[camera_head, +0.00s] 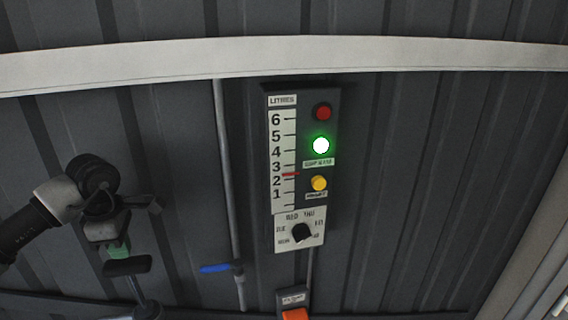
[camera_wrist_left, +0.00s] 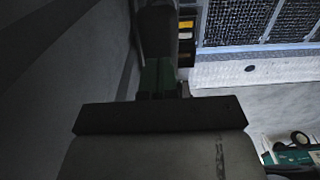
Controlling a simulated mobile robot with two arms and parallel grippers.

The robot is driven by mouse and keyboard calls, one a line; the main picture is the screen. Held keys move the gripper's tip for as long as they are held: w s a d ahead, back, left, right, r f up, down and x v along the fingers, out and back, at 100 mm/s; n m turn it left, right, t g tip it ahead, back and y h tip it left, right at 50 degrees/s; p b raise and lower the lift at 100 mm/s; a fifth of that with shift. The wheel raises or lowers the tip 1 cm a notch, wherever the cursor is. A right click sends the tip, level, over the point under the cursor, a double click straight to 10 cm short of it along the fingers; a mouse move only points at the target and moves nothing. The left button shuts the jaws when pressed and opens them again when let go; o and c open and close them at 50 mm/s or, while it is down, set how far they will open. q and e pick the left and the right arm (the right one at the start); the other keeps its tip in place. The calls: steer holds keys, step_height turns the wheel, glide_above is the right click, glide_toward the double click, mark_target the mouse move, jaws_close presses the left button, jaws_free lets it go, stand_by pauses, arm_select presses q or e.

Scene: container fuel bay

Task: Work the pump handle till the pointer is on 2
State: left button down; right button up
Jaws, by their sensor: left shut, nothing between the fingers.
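The gauge (camera_head: 284,160) on the wall panel carries numbers 1 to 6 under a "LITRES" label. Its red pointer (camera_head: 290,174) stands between 2 and 3. The pump handle (camera_head: 127,265) is a dark crossbar on a rod at the lower left. My left gripper (camera_head: 117,249) is shut and empty, its green fingertips just above the crossbar; I cannot tell whether they touch. In the left wrist view the green fingers (camera_wrist_left: 158,78) are together, with a dark shape beyond them that may be the handle. My right gripper is not in view.
The panel has a red button (camera_head: 322,112), a lit green lamp (camera_head: 320,145), a yellow button (camera_head: 319,183) and a day dial (camera_head: 302,232). A blue lever (camera_head: 215,268) sits on a pipe right of the handle. An orange switch (camera_head: 295,314) is below.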

mark_target(138, 290)
arm_select(q)
steer(key=shift+s+f+b, duration=0.1)
steer(key=shift+f+b, duration=4.45)
steer(key=shift+f, duration=2.05)
step_height(138, 290, up, 13)
steer(key=p, duration=0.8)
steer(key=shift+p, duration=0.3)
steer(key=shift+r, duration=0.2)
step_height(138, 290, down, 13)
steer(key=b, duration=0.9)
steer(key=shift+f, duration=0.2)
step_height(138, 290, up, 13)
steer(key=p, duration=0.8)
steer(key=shift+r, duration=0.2)
steer(key=shift+r+p, duration=0.15)
steer(key=shift+p, duration=0.2)
